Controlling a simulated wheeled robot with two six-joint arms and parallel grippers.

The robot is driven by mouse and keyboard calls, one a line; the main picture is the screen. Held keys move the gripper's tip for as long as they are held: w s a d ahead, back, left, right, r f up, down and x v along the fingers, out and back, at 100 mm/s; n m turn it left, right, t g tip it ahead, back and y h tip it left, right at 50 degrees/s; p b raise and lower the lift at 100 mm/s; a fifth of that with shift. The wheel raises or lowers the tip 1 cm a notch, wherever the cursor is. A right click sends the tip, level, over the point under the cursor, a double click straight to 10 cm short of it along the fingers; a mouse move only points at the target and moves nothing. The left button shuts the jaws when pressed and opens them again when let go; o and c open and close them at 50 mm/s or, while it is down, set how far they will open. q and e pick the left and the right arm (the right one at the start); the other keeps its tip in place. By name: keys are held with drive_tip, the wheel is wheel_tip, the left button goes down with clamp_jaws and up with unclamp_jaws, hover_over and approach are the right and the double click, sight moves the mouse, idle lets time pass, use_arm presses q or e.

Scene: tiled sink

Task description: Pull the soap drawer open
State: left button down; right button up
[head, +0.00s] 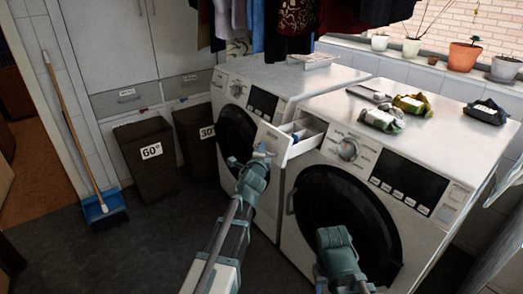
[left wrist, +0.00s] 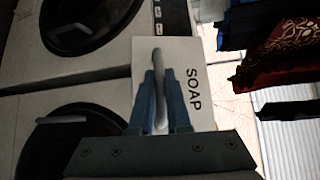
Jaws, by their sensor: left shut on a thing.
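The soap drawer (head: 303,131) sticks out of the upper left of the right-hand washing machine (head: 331,118), with its inner tray showing from above. Its white front, marked SOAP, fills the middle of the left wrist view (left wrist: 205,75). My left gripper (head: 262,153) is at the drawer front. In the left wrist view its two blue fingers (left wrist: 159,100) are closed on the drawer's upright grey handle (left wrist: 158,62). My right gripper (head: 334,238) is low in front of the same machine's round door, apart from the drawer; its jaws cannot be made out.
A second washing machine (head: 295,75) stands on the left. Small packets (head: 382,119) lie on the right machine's top. Brown bins (head: 150,165) and a broom (head: 103,208) stand at the left. Clothes (head: 293,14) hang above. The dark floor at lower left is clear.

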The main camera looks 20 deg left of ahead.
use_arm(q)
drive_tip(key=c, duration=1.2)
unclamp_jaws()
drive_tip(key=shift+o, duration=0.2)
drive_tip(key=shift+s, duration=0.1)
